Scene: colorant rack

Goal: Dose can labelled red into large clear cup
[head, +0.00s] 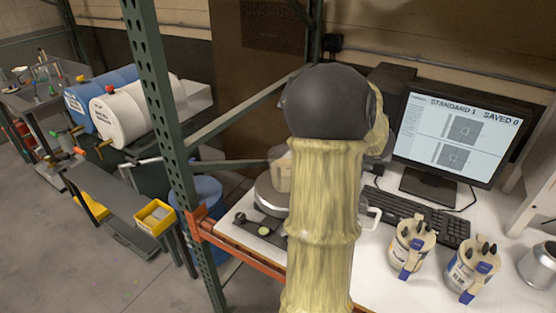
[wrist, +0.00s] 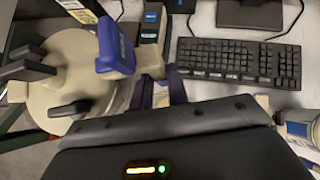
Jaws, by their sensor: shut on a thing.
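The held can has a cream lid with black knobs and fills the left of that view. Its label is not readable, so I cannot tell its colour name.
Two similar cans (head: 411,247) (head: 472,269) stand on the white table at the right, beside a steel container (head: 540,265). A keyboard (head: 418,217) and monitor (head: 459,134) stand behind. A green rack post (head: 165,120) rises at the table's left.

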